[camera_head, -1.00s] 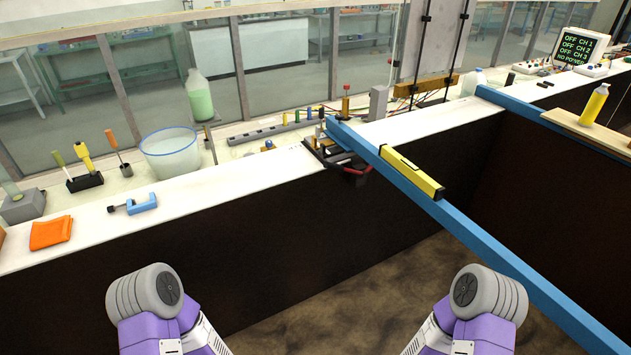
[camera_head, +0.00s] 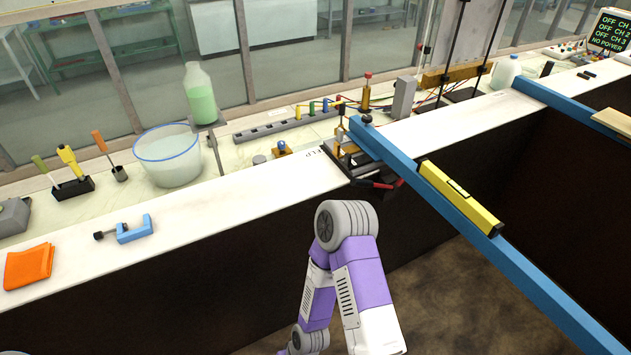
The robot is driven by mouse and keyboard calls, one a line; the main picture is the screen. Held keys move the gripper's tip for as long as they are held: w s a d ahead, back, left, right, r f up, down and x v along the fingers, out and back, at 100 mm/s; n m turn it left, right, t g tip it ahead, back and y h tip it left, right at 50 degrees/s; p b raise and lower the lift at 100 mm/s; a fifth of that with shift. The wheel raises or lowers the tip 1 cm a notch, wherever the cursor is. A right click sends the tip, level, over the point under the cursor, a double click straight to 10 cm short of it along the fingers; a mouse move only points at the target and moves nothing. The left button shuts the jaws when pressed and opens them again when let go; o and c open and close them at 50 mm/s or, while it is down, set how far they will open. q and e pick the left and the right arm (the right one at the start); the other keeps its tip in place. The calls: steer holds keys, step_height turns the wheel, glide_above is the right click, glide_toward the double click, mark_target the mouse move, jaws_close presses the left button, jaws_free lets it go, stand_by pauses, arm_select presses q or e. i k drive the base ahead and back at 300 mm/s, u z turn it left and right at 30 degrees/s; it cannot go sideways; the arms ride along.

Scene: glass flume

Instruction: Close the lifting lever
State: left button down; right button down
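A dark jack-like fixture (camera_head: 350,165) sits on the white wall top under the near end of the blue beam (camera_head: 520,270). A red-and-black handle (camera_head: 378,184) sticks out at its front, over the wall's inner edge. I take this handle for the lifting lever, but it is small and I cannot tell its exact angle. Printed letters, partly readable as "FLIP", lie on the wall top just left of the fixture. A purple and grey arm of mine, bent at its joint, rises below the fixture, apart from the handle. Neither gripper shows.
A yellow level (camera_head: 460,198) lies on the beam. A blue clamp (camera_head: 130,230) and an orange cloth (camera_head: 28,266) lie on the wall top at left. A bucket (camera_head: 168,155) and a green bottle (camera_head: 200,95) stand behind. The wall top between clamp and fixture is mostly clear.

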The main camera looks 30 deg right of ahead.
mark_target(358, 183)
steer(key=z, duration=0.35)
steer(key=i, duration=0.9)
steer(key=z, duration=0.55)
